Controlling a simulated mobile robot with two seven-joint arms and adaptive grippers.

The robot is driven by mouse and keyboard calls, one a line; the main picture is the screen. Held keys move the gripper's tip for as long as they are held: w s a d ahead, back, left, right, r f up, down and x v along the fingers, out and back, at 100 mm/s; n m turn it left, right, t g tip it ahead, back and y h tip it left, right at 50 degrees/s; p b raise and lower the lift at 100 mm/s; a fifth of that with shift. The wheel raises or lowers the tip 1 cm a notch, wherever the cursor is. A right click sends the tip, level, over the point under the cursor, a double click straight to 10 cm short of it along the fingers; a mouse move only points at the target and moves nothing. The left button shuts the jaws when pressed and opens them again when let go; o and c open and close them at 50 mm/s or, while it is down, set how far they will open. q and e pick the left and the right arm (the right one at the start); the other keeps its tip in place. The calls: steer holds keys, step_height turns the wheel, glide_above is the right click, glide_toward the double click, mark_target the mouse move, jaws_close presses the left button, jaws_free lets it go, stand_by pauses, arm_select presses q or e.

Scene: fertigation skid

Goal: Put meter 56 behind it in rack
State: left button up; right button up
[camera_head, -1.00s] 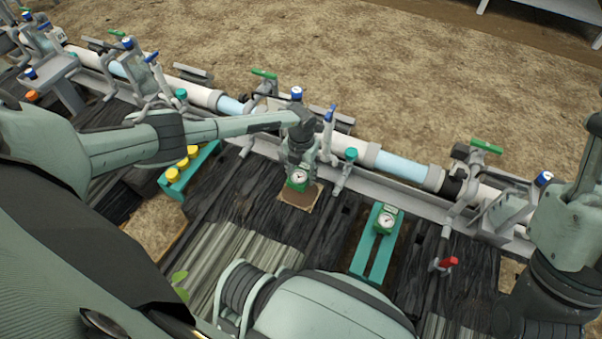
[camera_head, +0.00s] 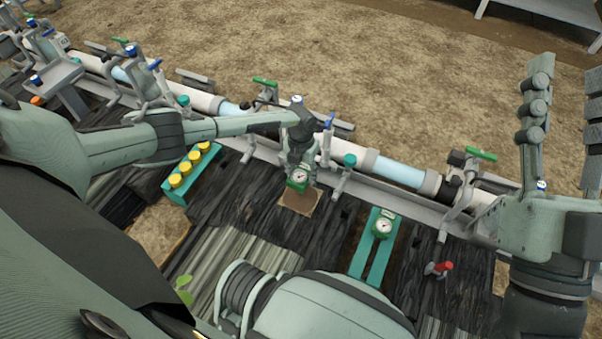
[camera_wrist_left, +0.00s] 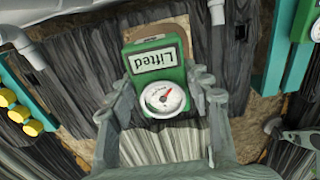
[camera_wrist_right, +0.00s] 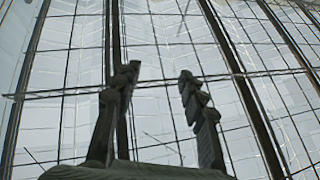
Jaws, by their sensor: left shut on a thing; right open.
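My left gripper (camera_head: 298,176) is shut on a green meter (camera_head: 297,182) with a white round dial. In the left wrist view this meter (camera_wrist_left: 156,66) sits between the fingers (camera_wrist_left: 160,98), with a label reading "Lifted"; I read no number 56 on it. It is over a brown square patch (camera_head: 299,200); whether it touches cannot be told. A second green meter (camera_head: 382,227) sits at the far end of a teal two-railed rack (camera_head: 359,262), right of the held one. My right gripper (camera_head: 566,84) is raised at the right, open and empty, fingers (camera_wrist_right: 160,78) upward.
A pipe (camera_head: 402,171) with valves and blue and green handles runs behind the meters. A teal block (camera_head: 177,190) with several yellow caps stands at left. A red-handled valve (camera_head: 440,268) stands right of the rack. Dark boards (camera_head: 334,226) lie bare between held meter and rack.

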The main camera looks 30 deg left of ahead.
arm_select(q)
steer(key=shift+r+p, duration=0.4)
steer(key=shift+r, duration=0.45)
arm_select(e)
steer(key=shift+w+a+f+g, duration=0.15)
steer(key=shift+w+f+g, duration=0.05)
steer(key=shift+f+g, duration=0.3)
steer(key=shift+w+a+f+g, duration=0.2)
steer(key=shift+f+g, duration=0.15)
steer(key=shift+f, duration=0.2)
steer(key=shift+w+a+f+g, duration=0.15)
steer(key=shift+f+g, duration=0.3)
steer(key=shift+f, duration=0.05)
